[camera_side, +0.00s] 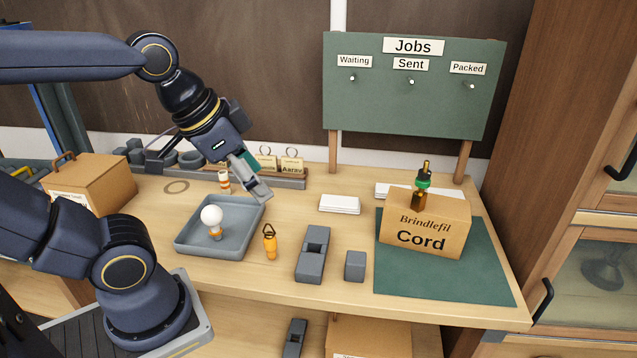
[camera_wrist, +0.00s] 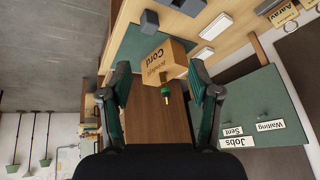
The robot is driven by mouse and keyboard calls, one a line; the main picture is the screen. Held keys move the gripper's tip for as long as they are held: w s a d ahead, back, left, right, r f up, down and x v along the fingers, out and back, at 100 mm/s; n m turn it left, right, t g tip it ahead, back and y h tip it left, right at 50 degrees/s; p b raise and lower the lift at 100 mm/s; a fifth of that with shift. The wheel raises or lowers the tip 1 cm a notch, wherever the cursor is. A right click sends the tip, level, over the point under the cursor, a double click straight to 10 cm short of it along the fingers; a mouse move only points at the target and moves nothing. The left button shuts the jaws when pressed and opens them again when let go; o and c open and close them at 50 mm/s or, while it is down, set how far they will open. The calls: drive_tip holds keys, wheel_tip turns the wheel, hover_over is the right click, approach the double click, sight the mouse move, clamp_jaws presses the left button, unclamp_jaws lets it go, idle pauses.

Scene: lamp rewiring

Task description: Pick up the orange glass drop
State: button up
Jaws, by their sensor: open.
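The orange glass drop (camera_side: 270,244) is small, with a dark loop at its top. It stands on the bench just right of the grey tray in the side view. I cannot find it in the wrist view. My gripper (camera_side: 262,190) is above the tray's back right corner, behind and higher than the drop and apart from it. In the wrist view my gripper (camera_wrist: 165,85) has its two fingers spread wide with nothing held between them.
The grey tray (camera_side: 250,217) holds a white bulb (camera_side: 211,215). Right of the drop are a long grey block (camera_side: 313,255) and a small grey block (camera_side: 355,266). A Cord box (camera_side: 447,225) with a green-and-brown item (camera_side: 421,188) on top stands on a green mat (camera_side: 480,278).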

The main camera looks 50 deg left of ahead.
drive_tip(key=w+a+f+m+g, duration=0.2)
drive_tip(key=w+a+f+m, duration=0.1)
drive_tip(key=w+a, duration=0.2)
drive_tip(key=n+g, duration=0.1)
drive_tip(key=g, duration=0.3)
hover_over(268, 235)
drive_tip(key=s, duration=0.1)
wheel_tip(268, 235, down, 7)
wheel_tip(268, 235, down, 11)
drive_tip(key=shift+r, duration=0.1)
drive_tip(key=f, duration=0.2)
drive_tip(key=w+f, duration=0.1)
drive_tip(key=f, duration=0.2)
drive_tip(key=shift+f, duration=0.35)
clamp_jaws()
